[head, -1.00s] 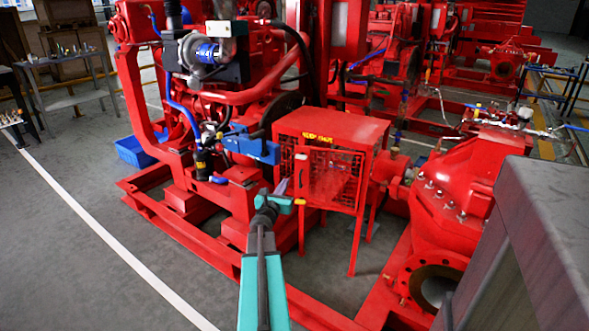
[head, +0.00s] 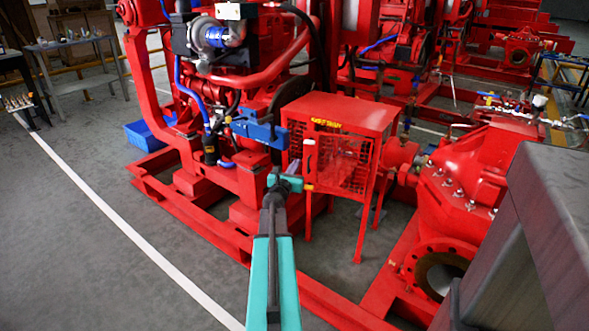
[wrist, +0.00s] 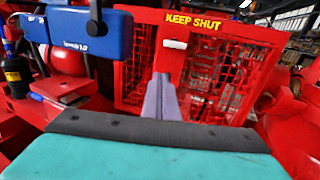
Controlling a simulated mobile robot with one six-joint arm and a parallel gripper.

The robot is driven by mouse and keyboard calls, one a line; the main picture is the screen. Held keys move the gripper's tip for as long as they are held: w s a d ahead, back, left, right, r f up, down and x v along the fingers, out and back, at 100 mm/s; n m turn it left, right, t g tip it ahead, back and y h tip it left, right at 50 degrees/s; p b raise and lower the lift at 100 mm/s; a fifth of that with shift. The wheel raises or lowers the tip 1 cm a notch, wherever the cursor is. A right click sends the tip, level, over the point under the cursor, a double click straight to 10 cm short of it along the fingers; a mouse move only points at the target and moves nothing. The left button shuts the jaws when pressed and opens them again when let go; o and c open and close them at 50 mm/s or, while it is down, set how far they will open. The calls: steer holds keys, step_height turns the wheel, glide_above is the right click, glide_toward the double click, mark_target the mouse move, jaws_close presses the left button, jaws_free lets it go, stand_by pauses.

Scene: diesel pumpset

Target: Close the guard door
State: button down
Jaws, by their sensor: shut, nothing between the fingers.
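The guard (head: 371,116) is a red cage on legs with mesh sides. Its mesh door (head: 345,166) faces me and carries a pale handle (head: 310,156) near its left edge. In the wrist view the handle (wrist: 167,43) shows above my fingertips, under the yellow KEEP SHUT label (wrist: 191,22). The door looks close to its frame, but I cannot tell whether it is fully flush. My gripper (head: 294,167) is shut and empty, close to the door's left edge. In the wrist view its fingertips (wrist: 160,80) overlap the red upright; contact is unclear.
A blue part (head: 258,130) of the engine sits left of the guard. A red pump casing (head: 465,185) stands at right, with a grey cabinet (head: 560,215) in the right foreground. Red base rails (head: 215,232) run below.

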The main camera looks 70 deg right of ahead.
mark_target(305, 148)
steer(key=shift+w+d, duration=0.15)
steer(key=shift+d, duration=1.6)
steer(key=shift+w+d, duration=0.15)
steer(key=shift+d, duration=1.55)
steer(key=shift+w+d, duration=0.15)
steer(key=shift+d, duration=1.6)
steer(key=shift+w+d+f+b, duration=0.15)
steer(key=shift+d+b, duration=0.25)
steer(key=shift+d, duration=0.75)
steer(key=shift+w+d+r+b, duration=0.15)
steer(key=shift+d+b, duration=0.2)
steer(key=shift+d, duration=0.75)
steer(key=shift+w+d+f+b, duration=0.15)
steer(key=shift+d+b, duration=0.25)
steer(key=shift+d, duration=0.75)
steer(key=shift+s+d+r, duration=0.15)
steer(key=shift+d+r, duration=0.1)
steer(key=shift+d, duration=0.35)
steer(key=shift+s, duration=0.1)
